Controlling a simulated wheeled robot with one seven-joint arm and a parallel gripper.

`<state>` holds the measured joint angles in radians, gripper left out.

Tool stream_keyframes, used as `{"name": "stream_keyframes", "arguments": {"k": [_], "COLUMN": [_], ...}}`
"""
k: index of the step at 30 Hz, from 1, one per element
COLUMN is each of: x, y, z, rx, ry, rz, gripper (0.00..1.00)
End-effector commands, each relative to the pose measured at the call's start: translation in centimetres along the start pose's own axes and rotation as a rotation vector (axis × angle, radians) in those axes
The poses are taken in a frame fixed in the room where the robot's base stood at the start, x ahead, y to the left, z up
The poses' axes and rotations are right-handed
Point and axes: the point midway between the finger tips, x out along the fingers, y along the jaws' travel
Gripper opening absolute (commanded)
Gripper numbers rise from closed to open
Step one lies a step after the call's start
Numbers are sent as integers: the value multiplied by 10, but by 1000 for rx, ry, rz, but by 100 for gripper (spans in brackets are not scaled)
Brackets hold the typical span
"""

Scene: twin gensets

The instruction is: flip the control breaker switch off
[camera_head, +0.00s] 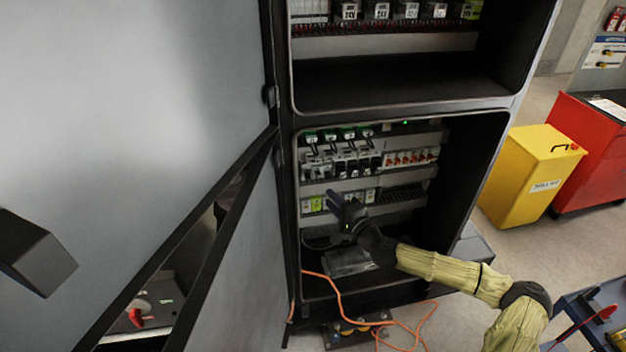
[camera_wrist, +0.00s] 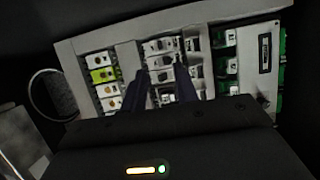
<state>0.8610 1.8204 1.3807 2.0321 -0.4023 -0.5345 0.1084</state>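The open lower cabinet compartment holds a row of breakers (camera_head: 345,162) with dark toggles and a lower row of small modules (camera_head: 312,204), one of them yellow-green. My gripper (camera_head: 341,199) is inside this compartment, in front of the lower row and just below the breakers. In the wrist view my gripper (camera_wrist: 162,70) has its two dark fingers apart, with white breakers (camera_wrist: 160,46) between and beyond the tips. Nothing is held. I cannot tell whether the fingers touch a breaker. The labels are unreadable, so which one is the control breaker is unclear. The fingers hide part of the breakers.
A large grey cabinet door (camera_head: 130,100) stands open at left. Orange-toggle breakers (camera_head: 410,157) sit right of the row. An orange cable (camera_head: 338,294) hangs over the cabinet's lower edge. A yellow bin (camera_head: 530,180) and red cabinet (camera_head: 590,150) stand at right.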

Motion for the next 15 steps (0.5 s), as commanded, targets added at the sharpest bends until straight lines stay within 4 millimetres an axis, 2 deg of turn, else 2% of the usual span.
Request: {"name": "stream_keyframes", "arguments": {"k": [3, 15], "x": [22, 84], "y": [-2, -1], "z": [1, 1], "rx": [1, 1], "ry": [-2, 0], "rz": [1, 1], "gripper": [30, 30]}}
